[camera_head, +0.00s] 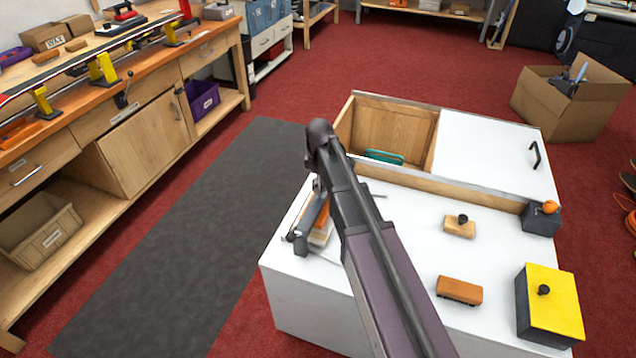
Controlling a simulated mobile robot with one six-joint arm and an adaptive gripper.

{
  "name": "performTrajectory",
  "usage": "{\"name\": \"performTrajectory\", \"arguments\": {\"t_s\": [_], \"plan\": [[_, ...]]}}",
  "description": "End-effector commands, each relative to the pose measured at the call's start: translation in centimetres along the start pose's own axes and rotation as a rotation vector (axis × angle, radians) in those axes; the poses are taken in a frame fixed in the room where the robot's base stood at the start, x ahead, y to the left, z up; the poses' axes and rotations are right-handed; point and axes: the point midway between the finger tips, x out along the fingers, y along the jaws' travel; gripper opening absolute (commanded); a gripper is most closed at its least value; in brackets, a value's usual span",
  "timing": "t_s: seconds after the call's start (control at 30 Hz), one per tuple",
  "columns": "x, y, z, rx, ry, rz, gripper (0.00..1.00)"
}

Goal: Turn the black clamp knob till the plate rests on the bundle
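My dark arm crosses the middle of the head view and hides part of the white bench top (405,205). Near the bench's left edge, partly behind the arm, is a cluster of dark grey parts (311,222) with an orange and pale wooden piece (321,232) beside it. My gripper seems to be in or near this cluster, but I cannot separate its fingers from the dark parts. Whether it is open or touches anything cannot be told. I cannot make out the clamp knob, plate or bundle for certain there.
On the bench's right are a wooden block with a black knob (460,228), an orange-brown block (459,290), a yellow-topped box with a black knob (552,308) and a dark box with an orange knob (541,218). Behind is an open compartment holding a green item (383,157).

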Motion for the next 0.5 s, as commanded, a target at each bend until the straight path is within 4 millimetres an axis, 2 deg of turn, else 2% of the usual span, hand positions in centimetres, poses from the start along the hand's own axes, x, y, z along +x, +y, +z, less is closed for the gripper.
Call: {"name": "performTrajectory", "arguments": {"t_s": [0.03, 0.2, 0.23, 0.33, 0.5], "plan": [[0.0, 0.01, 0.01, 0.0, 0.0, 0.0, 0.73], [0.0, 0.02, 0.02, 0.0, 0.0, 0.0, 0.23], [0.01, 0.03, 0.02, 0.0, 0.0, 0.001, 0.19], [0.01, -0.02, -0.48, 0.0, 0.0, 0.001, 0.19], [0.02, 0.04, -0.18, 0.007, 0.001, 0.002, 0.19]]}}
